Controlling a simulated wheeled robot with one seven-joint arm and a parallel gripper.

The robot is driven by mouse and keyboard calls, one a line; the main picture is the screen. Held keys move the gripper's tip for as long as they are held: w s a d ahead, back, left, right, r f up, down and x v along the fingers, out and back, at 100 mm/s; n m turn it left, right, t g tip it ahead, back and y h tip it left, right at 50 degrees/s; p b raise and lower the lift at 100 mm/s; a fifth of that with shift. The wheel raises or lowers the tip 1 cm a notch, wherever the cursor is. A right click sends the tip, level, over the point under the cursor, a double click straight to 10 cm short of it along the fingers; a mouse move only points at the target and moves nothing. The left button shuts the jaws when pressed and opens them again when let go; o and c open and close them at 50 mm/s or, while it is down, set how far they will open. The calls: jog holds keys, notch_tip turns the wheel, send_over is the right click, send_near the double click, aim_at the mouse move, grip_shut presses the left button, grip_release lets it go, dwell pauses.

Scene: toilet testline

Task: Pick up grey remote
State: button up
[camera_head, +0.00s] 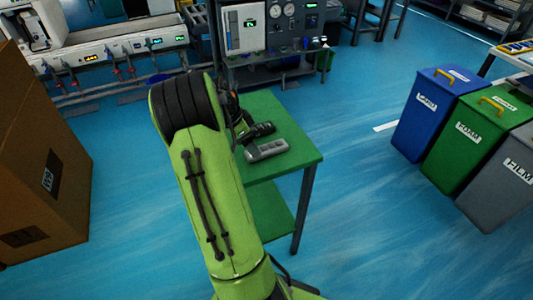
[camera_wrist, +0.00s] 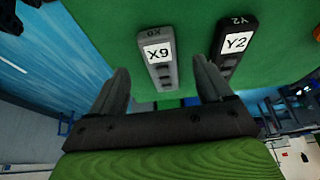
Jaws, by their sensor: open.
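A grey remote (camera_wrist: 159,62) with a white X9 label lies on the green table top. In the wrist view it sits between the spread fingers of my gripper (camera_wrist: 163,72), a little beyond them, and no grip on it shows. My gripper is open and empty. In the head view the lighter grey remote (camera_head: 267,150) lies near the table's front side. A darker remote (camera_wrist: 233,48) with a Y2 label lies beside it, right of my right finger. In the head view the dark remote (camera_head: 259,131) is just behind the grey one. My arm hides much of my gripper there.
The green table (camera_head: 293,158) has free room right of the remotes. A cardboard box (camera_head: 45,160) stands at the left. Blue (camera_head: 430,115), green (camera_head: 475,130) and grey (camera_head: 505,180) bins stand at the right. Equipment benches line the back.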

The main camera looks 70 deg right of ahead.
aim_at(267, 150)
jog(key=b+x, duration=0.1)
jog(key=x, duration=0.3)
jog(key=shift+f+b, duration=0.3)
jog(key=shift+a+r, duration=0.1)
jog(key=c, duration=1.2)
